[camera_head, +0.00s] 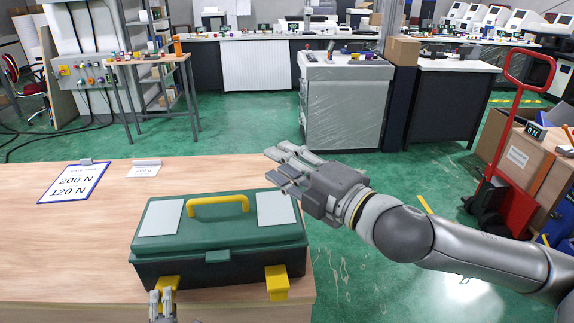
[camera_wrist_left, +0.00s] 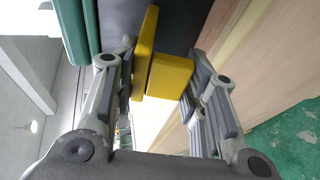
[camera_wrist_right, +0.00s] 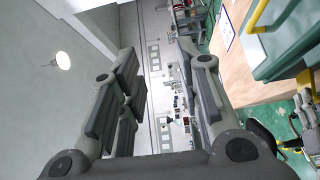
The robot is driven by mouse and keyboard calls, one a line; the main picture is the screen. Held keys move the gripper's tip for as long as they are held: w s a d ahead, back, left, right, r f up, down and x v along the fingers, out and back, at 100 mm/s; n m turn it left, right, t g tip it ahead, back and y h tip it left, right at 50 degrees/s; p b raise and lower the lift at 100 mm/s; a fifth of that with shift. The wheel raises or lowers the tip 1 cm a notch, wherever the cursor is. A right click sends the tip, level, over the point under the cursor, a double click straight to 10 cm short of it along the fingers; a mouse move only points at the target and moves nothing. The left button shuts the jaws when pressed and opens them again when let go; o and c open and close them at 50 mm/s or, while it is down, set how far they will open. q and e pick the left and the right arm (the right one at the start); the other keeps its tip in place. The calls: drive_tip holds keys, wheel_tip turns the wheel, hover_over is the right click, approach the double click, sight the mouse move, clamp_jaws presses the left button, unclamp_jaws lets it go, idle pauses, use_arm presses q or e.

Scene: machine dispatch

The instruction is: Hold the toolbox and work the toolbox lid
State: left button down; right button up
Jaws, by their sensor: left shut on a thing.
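The toolbox (camera_head: 215,240) has a green lid (camera_head: 205,235) with a yellow handle (camera_head: 218,203) and two pale panels, over a black body. The lid looks shut. Yellow tabs stick out at its front left (camera_head: 167,282) and front right (camera_head: 277,281). My left gripper (camera_head: 162,300) is at the front left tab. In the left wrist view its fingers (camera_wrist_left: 165,80) are shut on a yellow tab (camera_wrist_left: 170,75). My right gripper (camera_head: 276,168) is open and empty, beyond the lid's right rear corner; in its wrist view the fingers are apart (camera_wrist_right: 158,95).
The toolbox stands near the right end of the wooden table (camera_head: 60,240). A clipboard (camera_head: 75,182) and a small label card (camera_head: 144,168) lie at the back. The table's left side is clear. Green floor and a red hand truck (camera_head: 508,200) are to the right.

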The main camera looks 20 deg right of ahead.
drive_tip(key=shift+s+d, duration=0.1)
drive_tip(key=shift+s, duration=0.2)
